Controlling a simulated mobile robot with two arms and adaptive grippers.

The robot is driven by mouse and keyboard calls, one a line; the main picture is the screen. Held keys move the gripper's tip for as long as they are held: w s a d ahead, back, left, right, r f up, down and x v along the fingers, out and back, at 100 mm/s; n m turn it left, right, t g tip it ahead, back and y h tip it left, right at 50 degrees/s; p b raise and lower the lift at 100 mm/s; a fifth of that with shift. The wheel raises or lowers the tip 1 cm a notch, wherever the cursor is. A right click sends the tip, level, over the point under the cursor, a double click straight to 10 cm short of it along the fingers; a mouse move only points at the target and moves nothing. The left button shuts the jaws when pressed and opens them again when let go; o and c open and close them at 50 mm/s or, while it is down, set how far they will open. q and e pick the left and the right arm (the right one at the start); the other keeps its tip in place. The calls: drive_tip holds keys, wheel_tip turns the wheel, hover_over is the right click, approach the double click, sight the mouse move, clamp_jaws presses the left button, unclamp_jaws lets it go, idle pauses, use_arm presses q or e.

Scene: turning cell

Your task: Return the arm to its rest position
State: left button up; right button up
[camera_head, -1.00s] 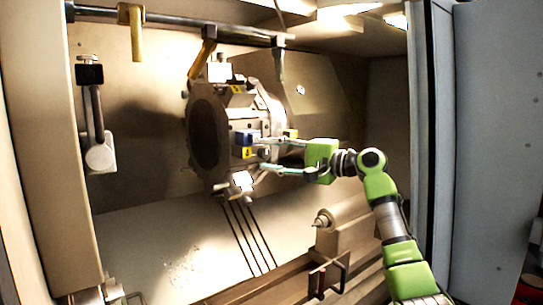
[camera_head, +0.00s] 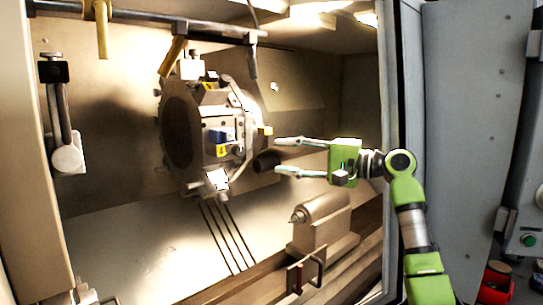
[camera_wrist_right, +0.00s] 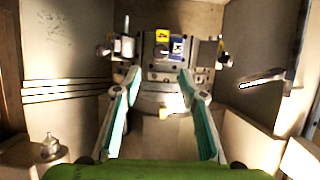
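My right arm reaches into the lathe's work area from the right in the head view. Its green right gripper (camera_head: 282,157) points left at the tool turret (camera_head: 207,125). The two fingers are spread apart with nothing between them, and a gap separates the fingertips from the turret. In the right wrist view the open fingers (camera_wrist_right: 157,80) frame the turret (camera_wrist_right: 160,95). A blue block (camera_head: 221,135) with a yellow label sits on the turret face, and it also shows in the right wrist view (camera_wrist_right: 177,47). My left gripper is not in view.
The tailstock (camera_head: 320,222) stands below the gripper. The door edge (camera_head: 388,110) is close to the right arm. A rail (camera_head: 150,25) with hanging yellow nozzles runs above. The floor left of the slots is clear.

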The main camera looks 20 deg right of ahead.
drive_tip(key=shift+s+d, duration=0.2)
idle(0.4)
